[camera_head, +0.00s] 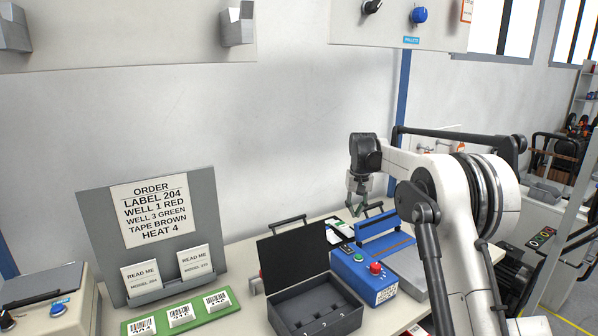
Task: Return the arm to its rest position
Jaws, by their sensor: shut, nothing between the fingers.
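My gripper (356,205) is at the end of my white arm (430,172), which reaches in from the right. It points down above the back of the bench, near the blue machine. Its fingers are small in this view and appear closed with nothing between them. It looks apart from the blue machine (352,270) below, though the exact gap cannot be told. My arm hides part of the bench's right side.
An open dark case (290,305) with wells stands at the front middle. An order board (95,225), a green strip of labels (165,318) and a beige box with knobs (75,310) are to the left.

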